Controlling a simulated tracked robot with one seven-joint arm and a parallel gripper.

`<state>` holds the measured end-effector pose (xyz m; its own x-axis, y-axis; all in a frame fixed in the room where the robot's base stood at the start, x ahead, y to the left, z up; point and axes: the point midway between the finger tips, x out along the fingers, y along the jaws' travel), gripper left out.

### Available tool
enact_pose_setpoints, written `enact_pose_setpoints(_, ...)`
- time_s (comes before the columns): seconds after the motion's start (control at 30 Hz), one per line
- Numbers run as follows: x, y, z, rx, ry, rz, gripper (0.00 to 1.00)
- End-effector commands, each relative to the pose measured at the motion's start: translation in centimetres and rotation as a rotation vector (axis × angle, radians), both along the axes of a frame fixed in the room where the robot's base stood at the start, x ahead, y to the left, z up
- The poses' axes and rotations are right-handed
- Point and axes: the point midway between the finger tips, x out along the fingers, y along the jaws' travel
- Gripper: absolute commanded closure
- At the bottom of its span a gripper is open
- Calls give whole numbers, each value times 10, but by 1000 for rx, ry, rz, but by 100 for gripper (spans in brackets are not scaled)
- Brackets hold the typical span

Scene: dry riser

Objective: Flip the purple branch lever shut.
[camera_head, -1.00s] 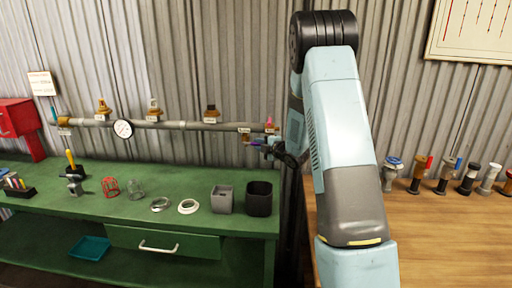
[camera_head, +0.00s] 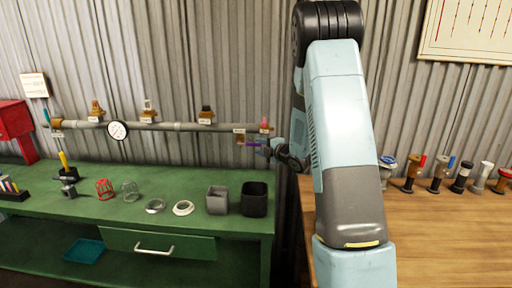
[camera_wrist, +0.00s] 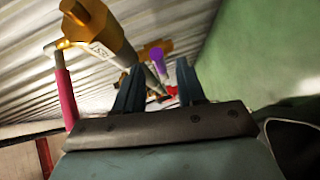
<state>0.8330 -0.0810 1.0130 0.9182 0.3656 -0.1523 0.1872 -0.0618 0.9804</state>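The purple branch lever (camera_head: 251,144) is at the right end of the wall pipe, just below it, beside a brass fitting. It looks roughly level in the head view. In the wrist view the purple lever (camera_wrist: 157,55) shows beyond and between my fingertips, near a brass part. My gripper (camera_head: 269,150) is just right of the lever in the head view. In the wrist view my gripper (camera_wrist: 158,70) has its two dark fingers apart, with nothing visibly clamped. I cannot tell whether a finger touches the lever.
The wall pipe (camera_head: 180,126) carries a gauge (camera_head: 118,130) and several brass valves. A pink handle (camera_wrist: 65,90) stands close on the left in the wrist view. Below is a green bench (camera_head: 130,210) with bins and rings. A wooden table (camera_head: 440,230) stands right.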

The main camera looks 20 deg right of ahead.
Motion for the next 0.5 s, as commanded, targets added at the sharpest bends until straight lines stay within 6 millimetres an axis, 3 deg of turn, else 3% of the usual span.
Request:
enact_pose_setpoints(0.3, -58, -23, 9, 0, -1, -3, 61)
enact_pose_setpoints(0.5, -81, -32, 13, 0, -1, -1, 61)
